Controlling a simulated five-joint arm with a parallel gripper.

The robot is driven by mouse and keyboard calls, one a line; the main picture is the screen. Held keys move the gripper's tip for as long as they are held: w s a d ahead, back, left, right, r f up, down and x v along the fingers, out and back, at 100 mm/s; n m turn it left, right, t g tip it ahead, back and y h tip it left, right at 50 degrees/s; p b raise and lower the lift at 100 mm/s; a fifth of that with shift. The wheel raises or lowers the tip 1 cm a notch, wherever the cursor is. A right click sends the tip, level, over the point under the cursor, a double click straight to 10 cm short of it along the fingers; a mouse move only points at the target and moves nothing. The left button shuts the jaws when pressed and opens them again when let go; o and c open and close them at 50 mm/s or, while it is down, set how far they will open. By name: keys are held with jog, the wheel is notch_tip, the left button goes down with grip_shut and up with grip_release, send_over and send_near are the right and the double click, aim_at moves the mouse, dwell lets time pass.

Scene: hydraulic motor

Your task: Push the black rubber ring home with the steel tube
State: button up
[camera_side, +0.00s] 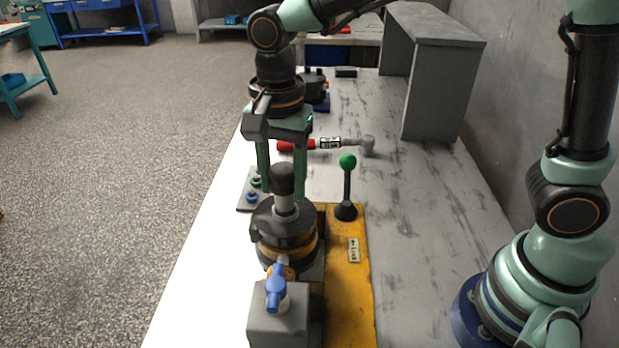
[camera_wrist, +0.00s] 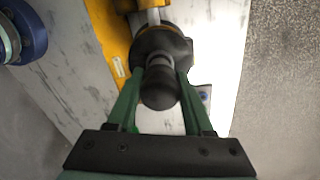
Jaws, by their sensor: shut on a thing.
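The steel tube (camera_side: 286,205) stands about upright at the top of the dark round motor housing (camera_side: 284,232). A black rounded cap (camera_side: 283,178) covers its upper end. My gripper (camera_side: 283,192) points down with its two green fingers on either side of the tube, shut on it. In the wrist view the black cap (camera_wrist: 160,90) lies between the fingers, and a short grey stretch of tube (camera_wrist: 160,62) shows beyond it. I cannot make out the black rubber ring; the tube and the housing's dark top hide it or blend with it.
A grey block with a blue-handled valve (camera_side: 275,290) stands in front of the housing. A green-knobbed lever (camera_side: 347,185) rises from the yellow plate (camera_side: 348,275) to the right. A red-handled hammer (camera_side: 325,144) lies behind. The bench's right side is mostly clear.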

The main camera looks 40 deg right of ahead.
grip_shut()
jog(key=shift+f, duration=0.25)
dwell(1.1)
jog(key=shift+r, duration=3.55)
